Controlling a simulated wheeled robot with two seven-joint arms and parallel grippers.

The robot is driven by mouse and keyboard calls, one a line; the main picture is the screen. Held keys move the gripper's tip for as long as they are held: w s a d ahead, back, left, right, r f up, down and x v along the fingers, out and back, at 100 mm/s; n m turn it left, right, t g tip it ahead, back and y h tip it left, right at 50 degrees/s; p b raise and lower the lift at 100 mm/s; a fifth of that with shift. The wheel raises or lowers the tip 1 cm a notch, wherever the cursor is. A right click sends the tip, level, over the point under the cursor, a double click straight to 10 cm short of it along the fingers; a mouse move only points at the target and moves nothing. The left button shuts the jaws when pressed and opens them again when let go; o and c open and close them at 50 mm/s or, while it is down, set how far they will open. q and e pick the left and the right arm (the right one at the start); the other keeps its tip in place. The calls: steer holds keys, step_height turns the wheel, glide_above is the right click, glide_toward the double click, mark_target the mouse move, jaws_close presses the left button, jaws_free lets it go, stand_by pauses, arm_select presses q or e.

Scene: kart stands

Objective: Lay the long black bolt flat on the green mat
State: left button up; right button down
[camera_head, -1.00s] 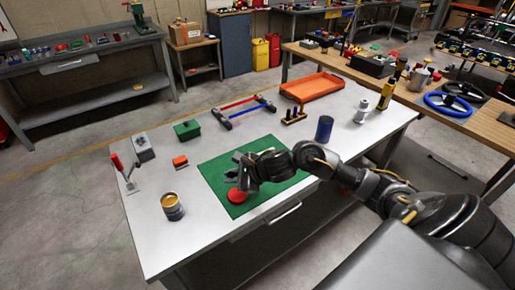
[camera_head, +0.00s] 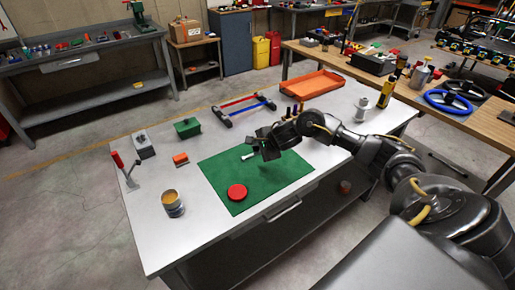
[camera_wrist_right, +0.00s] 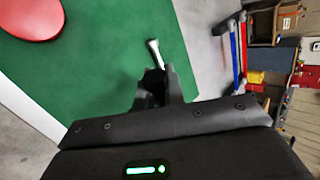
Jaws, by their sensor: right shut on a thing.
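The green mat (camera_head: 225,175) lies on the front part of the grey workbench. My right gripper (camera_head: 257,152) is over the back part of the mat and is shut on a slim bolt (camera_head: 248,156). In the right wrist view the bolt (camera_wrist_right: 156,52) sticks out beyond the fingertips (camera_wrist_right: 158,80) and looks pale silver, not black. Its other end is hidden between the fingers. I cannot tell whether it touches the mat. My left gripper is not in view.
A red disc (camera_head: 237,191) lies on the mat near its front left edge. A tin (camera_head: 172,203), a red block (camera_head: 180,160) and a green box (camera_head: 187,128) stand to the left. A red-and-blue frame (camera_head: 244,108) and an orange tray (camera_head: 305,86) are behind.

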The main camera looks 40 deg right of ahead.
step_height(320, 180, down, 6)
steer(key=b, duration=0.4)
steer(key=shift+f, duration=0.2)
steer(key=shift+f+b, duration=0.7)
steer(key=shift+b, duration=0.1)
steer(key=c, duration=1.5)
jaws_free()
steer(key=shift+o, duration=0.5)
steer(key=shift+s+a+f, duration=0.1)
steer(key=shift+s+f, duration=0.05)
steer(key=shift+f, duration=0.05)
steer(key=v, duration=1.1)
steer(key=shift+w+r, duration=0.25)
